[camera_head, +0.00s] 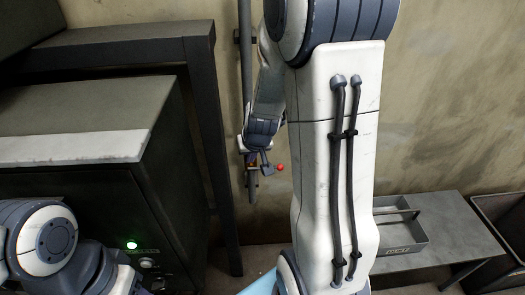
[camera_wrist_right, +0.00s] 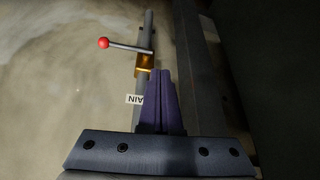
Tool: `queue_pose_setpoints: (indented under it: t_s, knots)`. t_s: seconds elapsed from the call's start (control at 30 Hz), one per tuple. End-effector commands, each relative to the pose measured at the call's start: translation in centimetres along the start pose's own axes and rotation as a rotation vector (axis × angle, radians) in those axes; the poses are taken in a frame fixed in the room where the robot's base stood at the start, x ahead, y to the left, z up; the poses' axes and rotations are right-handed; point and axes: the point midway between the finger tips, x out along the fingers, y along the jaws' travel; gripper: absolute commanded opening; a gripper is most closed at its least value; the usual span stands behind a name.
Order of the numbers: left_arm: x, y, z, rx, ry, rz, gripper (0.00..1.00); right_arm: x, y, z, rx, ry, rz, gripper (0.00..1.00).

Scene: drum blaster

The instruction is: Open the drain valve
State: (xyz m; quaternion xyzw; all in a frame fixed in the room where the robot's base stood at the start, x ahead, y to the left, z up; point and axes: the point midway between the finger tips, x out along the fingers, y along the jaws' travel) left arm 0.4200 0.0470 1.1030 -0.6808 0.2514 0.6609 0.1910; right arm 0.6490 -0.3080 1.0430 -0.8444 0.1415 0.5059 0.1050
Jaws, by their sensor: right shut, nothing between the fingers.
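The drain valve has a brass body (camera_wrist_right: 145,62) on a vertical grey pipe (camera_head: 245,60). Its lever (camera_wrist_right: 128,47) sticks out sideways across the pipe and ends in a red ball (camera_wrist_right: 103,43). The red ball also shows in the head view (camera_head: 280,167). My right gripper (camera_wrist_right: 160,72) is shut and empty, its dark fingers beside the pipe, close to the valve body and apart from the red ball. In the head view the right gripper (camera_head: 252,162) is small and partly hidden among the pipe and lever. My left gripper is out of view.
A white label (camera_wrist_right: 135,99) reading "AIN" is partly covered by my fingers. A dark cabinet (camera_head: 85,200) with a green light (camera_head: 131,245) stands left, beside a dark frame (camera_head: 215,150). A low bench (camera_head: 450,225) with a grey tray (camera_head: 400,235) stands right.

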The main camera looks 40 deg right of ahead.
Motion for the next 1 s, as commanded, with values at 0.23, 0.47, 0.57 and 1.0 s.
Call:
queue_pose_setpoints:
  t_s: [0.23, 0.47, 0.57, 1.0]
  knots:
    - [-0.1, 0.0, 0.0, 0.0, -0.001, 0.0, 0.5, 1.7, 7.9, -3.3, 0.148, 0.103, 0.126, 0.0]
    - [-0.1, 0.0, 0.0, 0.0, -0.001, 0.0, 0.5, 1.8, 8.2, -3.4, 0.153, 0.108, 0.132, 0.0]
    - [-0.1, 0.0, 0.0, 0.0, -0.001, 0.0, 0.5, 1.8, 8.1, -3.4, 0.153, 0.108, 0.131, 0.0]
    - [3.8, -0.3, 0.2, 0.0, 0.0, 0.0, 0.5, 8.5, 9.0, -3.6, 0.152, 0.104, 0.13, 0.0]
